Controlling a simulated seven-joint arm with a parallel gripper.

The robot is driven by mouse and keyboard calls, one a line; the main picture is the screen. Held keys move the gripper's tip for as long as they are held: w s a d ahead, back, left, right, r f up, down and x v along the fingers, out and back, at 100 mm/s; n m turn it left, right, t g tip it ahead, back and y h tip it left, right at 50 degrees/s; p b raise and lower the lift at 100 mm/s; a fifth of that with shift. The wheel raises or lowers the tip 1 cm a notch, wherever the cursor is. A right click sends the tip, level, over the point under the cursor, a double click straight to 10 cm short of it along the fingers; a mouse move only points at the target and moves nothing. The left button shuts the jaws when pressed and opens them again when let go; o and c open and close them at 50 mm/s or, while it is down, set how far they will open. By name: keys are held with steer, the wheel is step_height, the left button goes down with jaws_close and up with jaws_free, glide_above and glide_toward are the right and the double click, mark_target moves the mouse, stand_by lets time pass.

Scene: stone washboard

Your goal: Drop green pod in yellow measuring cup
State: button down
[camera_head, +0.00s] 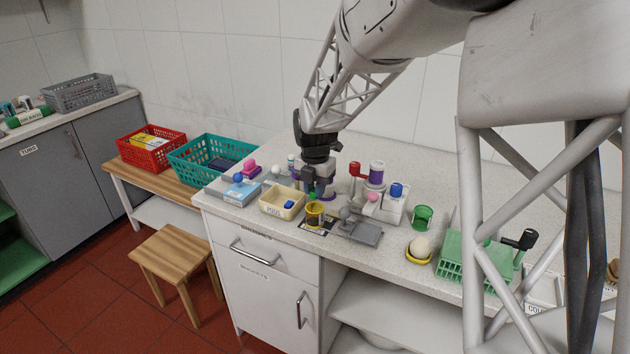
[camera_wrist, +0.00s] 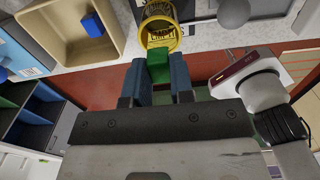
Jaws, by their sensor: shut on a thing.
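My gripper (camera_head: 316,188) points down over the worktop and is shut on the green pod (camera_wrist: 158,66). The pod sits between the two blue-grey fingers in the wrist view. The yellow measuring cup (camera_head: 315,219) stands near the front edge of the worktop, just in front of my gripper. In the wrist view the cup (camera_wrist: 161,14) lies just beyond the pod, its opening partly visible with dark lettering inside. The pod overlaps the cup's near rim in that view. I cannot tell how high the pod is above the cup.
A cream tray (camera_head: 267,207) holding a blue pod (camera_head: 289,204) stands left of the cup. A grey scale-like plate (camera_head: 362,234) is to its right. A white stand with coloured items (camera_head: 392,214) is behind that. A yellow dish with a pale ball (camera_head: 420,246) lies farther right.

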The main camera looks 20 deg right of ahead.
steer(key=shift+f, duration=1.5)
steer(key=c, duration=0.9)
jaws_free()
steer(key=shift+r, duration=3.5)
